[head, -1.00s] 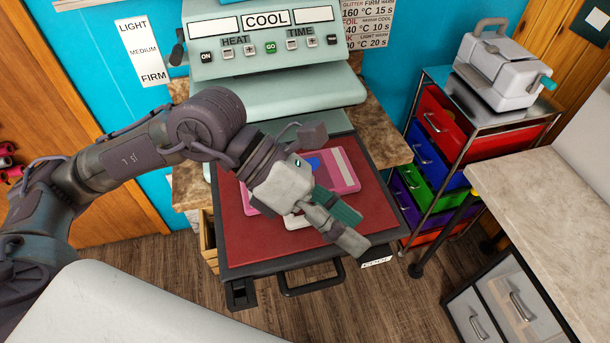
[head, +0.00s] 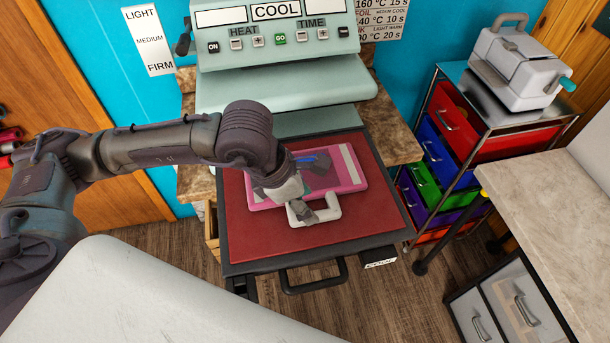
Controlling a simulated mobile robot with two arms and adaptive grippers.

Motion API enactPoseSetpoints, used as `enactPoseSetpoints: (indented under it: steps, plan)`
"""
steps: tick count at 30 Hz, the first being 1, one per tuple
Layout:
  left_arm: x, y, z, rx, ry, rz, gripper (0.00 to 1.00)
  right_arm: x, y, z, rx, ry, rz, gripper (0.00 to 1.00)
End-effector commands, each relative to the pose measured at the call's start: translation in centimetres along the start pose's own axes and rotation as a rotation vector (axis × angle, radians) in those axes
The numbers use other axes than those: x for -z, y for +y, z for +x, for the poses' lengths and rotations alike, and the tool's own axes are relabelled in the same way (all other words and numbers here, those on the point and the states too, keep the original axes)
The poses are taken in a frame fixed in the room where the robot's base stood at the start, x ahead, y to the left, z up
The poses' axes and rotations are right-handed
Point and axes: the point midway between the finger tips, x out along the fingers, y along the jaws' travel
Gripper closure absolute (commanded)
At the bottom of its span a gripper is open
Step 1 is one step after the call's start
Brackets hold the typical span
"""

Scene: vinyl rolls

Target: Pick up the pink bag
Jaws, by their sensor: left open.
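The pink bag (head: 347,178) lies flat on the red pad (head: 300,240) of the heat press's pulled-out tray. My right gripper is not in view.
The heat press (head: 280,60) stands behind the tray. A drawer cart (head: 450,140) with a grey machine (head: 508,65) on top is at the right. A marble-topped counter (head: 560,190) fills the right front, and a white surface (head: 150,300) the left front.

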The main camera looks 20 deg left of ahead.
Motion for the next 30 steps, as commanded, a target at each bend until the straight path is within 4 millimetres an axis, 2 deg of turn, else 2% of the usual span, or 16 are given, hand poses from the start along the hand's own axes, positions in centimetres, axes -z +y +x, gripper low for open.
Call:
enactPoseSetpoints:
  steps: [5, 9, 18, 27, 28, 30]
  plan:
    - [0.0, -0.1, 2.1, 0.005, 0.003, -0.001, 0.46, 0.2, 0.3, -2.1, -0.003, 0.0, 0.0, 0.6]
    - [0.0, -0.1, 4.2, 0.004, 0.001, 0.0, 0.46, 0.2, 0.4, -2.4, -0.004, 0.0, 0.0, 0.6]
    - [0.1, 0.0, 4.9, 0.002, 0.0, 0.0, 0.46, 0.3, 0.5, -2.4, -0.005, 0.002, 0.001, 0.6]
    - [0.1, 0.0, 4.8, 0.002, 0.0, 0.0, 0.96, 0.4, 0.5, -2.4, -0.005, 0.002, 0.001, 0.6]
    - [0.1, 0.0, 4.8, 0.001, 0.0, 0.0, 1.0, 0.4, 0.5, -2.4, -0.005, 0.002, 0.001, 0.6]
    - [0.1, 0.0, 4.8, 0.001, 0.0, 0.0, 1.0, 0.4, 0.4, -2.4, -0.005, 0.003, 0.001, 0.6]
